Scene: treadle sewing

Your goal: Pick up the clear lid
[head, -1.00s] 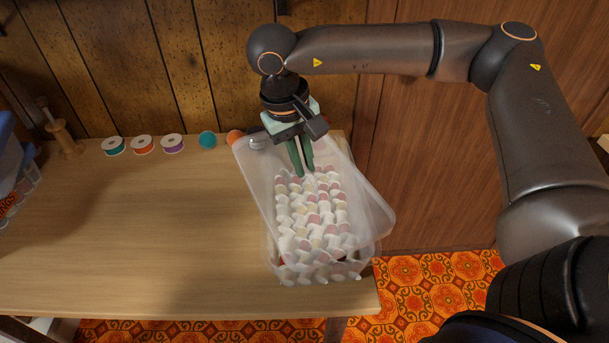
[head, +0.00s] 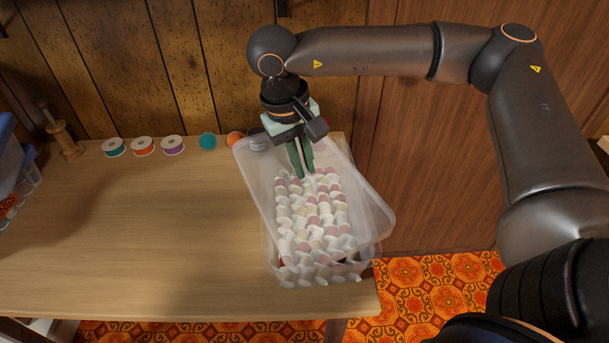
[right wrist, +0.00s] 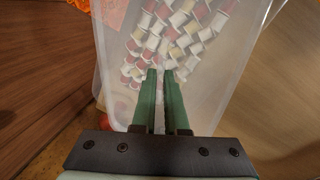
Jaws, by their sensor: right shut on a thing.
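The clear lid (head: 365,212) lies askew over a clear box (head: 358,268) full of thread spools at the right end of the table. Its corners stick out past the box at the back left and front right. My right gripper (head: 304,176) points down at the lid's back part, with its green fingers close together and shut on the lid. In the right wrist view the fingers (right wrist: 164,75) are nearly parallel with a narrow gap, and the lid (right wrist: 225,100) spreads out beyond them. Where the fingers meet the lid is hard to make out. My left gripper is not in view.
Several spools and balls of thread, including a purple spool (head: 173,145), line the table's back edge. A wooden spindle stand (head: 66,140) and a blue-lidded bin (head: 10,165) are at the left. The table's middle (head: 150,225) is bare. A wood-panel wall stands close behind.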

